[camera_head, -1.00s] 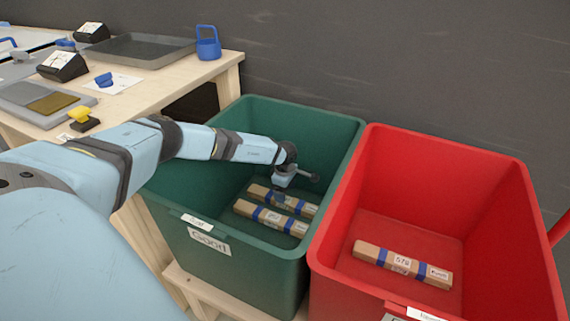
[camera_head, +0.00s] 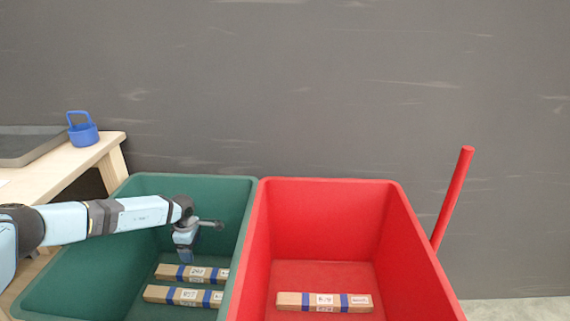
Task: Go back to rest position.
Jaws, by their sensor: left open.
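My left gripper (camera_head: 186,254) hangs inside the green bin (camera_head: 90,270), above two wooden bars with blue bands. The far bar (camera_head: 206,273) and the near bar (camera_head: 180,296) lie side by side on the bin floor. The gripper is open and holds nothing that I can see; its fingertips are small and partly dark against the bin. My left arm (camera_head: 130,214) reaches in from the left over the bin's left wall. My right gripper is not in view.
A red bin (camera_head: 325,230) stands right of the green one, with one blue-banded bar (camera_head: 325,302) inside. A red pole (camera_head: 453,197) rises at its right. A wooden table (camera_head: 95,160) at the left carries a blue basket (camera_head: 82,130) and a grey tray (camera_head: 30,146). A grey wall stands behind.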

